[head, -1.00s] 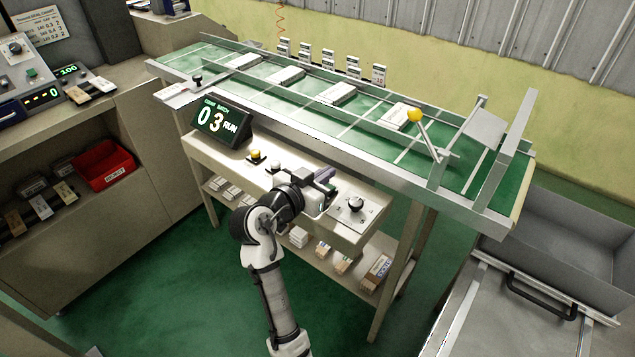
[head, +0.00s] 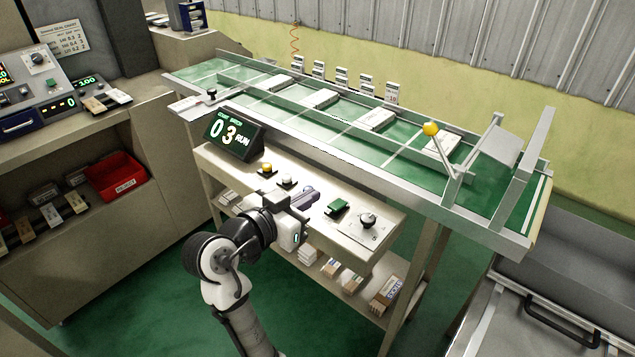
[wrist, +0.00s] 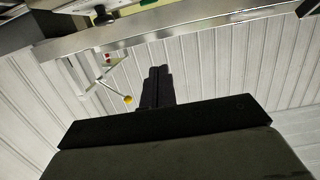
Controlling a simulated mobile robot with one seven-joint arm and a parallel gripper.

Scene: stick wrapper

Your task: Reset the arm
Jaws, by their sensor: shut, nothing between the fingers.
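My gripper (head: 308,194) is in the middle of the head view, over the near edge of the control shelf (head: 325,232) below the conveyor. Its fingers are together and empty, and they also show in the wrist view (wrist: 157,88). A green button (head: 338,206) and a black knob (head: 367,220) sit on the shelf to the right of the fingers. A yellow button (head: 267,169) and a white button (head: 288,181) sit to their left. The display (head: 233,134) reads 03 and RUN.
The green conveyor (head: 345,139) carries several white packs behind the shelf. A lever with a yellow ball (head: 430,129) stands at its right part. A red bin (head: 115,177) is at the left, and a grey open container (head: 580,262) is at the lower right.

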